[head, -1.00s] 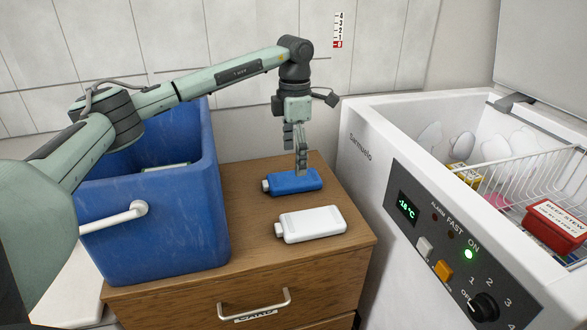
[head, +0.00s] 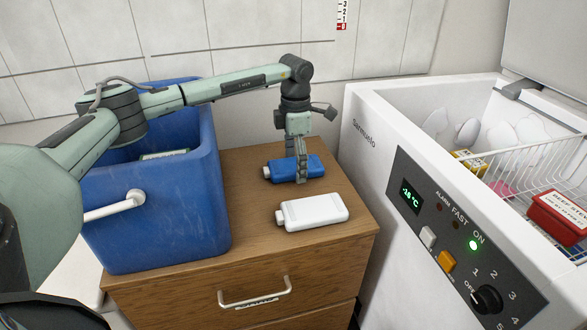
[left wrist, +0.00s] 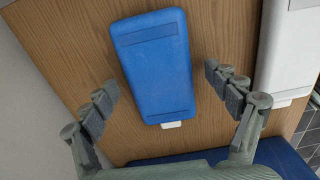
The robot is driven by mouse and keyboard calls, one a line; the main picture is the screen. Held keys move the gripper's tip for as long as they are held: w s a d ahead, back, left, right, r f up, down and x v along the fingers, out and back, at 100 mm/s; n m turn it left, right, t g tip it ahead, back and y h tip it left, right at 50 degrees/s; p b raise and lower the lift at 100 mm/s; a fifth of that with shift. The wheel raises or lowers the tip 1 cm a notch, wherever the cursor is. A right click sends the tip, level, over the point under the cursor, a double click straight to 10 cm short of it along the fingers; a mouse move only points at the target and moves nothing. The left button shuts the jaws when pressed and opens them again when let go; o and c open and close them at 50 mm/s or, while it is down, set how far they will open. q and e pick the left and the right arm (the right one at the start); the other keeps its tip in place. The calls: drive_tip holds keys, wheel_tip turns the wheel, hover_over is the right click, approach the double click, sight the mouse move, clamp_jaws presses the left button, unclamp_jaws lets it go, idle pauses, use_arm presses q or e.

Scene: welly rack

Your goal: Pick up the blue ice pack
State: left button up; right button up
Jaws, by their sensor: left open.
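The blue ice pack (head: 281,170) lies flat on the wooden cabinet top, its cap pointing left in the head view. It also shows whole in the left wrist view (left wrist: 157,68), with its white cap towards the gripper. My left gripper (head: 302,180) points down at the pack and covers part of it in the head view. In the left wrist view its two fingers (left wrist: 160,82) are open, one on each side of the pack, with wood showing between fingers and pack. My right gripper is not in view.
A white ice pack (head: 313,212) lies nearer on the same wooden cabinet (head: 240,240). A blue cool box (head: 160,225) stands left. An open white freezer (head: 375,150) with a wire basket stands right. Bare wood lies between the box and packs.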

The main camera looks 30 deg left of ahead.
use_arm(q)
drive_tip(key=shift+r, duration=0.1)
drive_tip(key=c, duration=1.5)
